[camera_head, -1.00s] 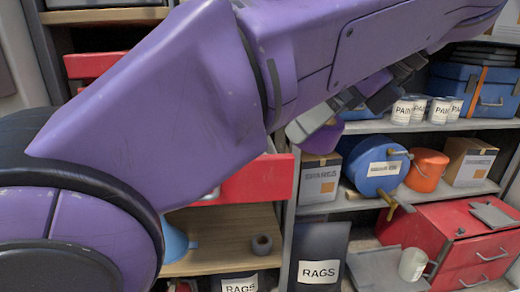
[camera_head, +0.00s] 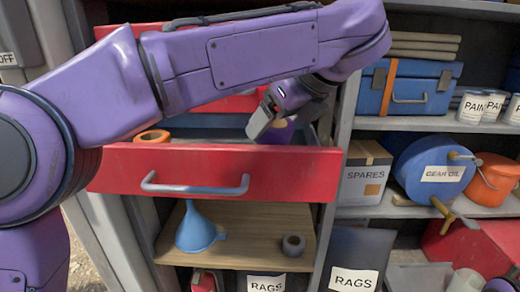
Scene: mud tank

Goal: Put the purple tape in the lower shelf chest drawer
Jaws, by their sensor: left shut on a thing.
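My left gripper (camera_head: 266,116) comes in from the left and points down over the back right of the open red drawer (camera_head: 215,172). It is shut on the purple tape (camera_head: 279,133), which shows only in part behind the fingers and the drawer front. I cannot tell whether the tape touches the drawer floor. The red chest (camera_head: 472,245) stands low at the right, partly cut off by the frame; its front hardly shows. My right gripper is out of view.
An orange roll (camera_head: 152,136) sits in the open drawer's left end. A spares box (camera_head: 365,172) and gear oil drum (camera_head: 432,172) stand to the right.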

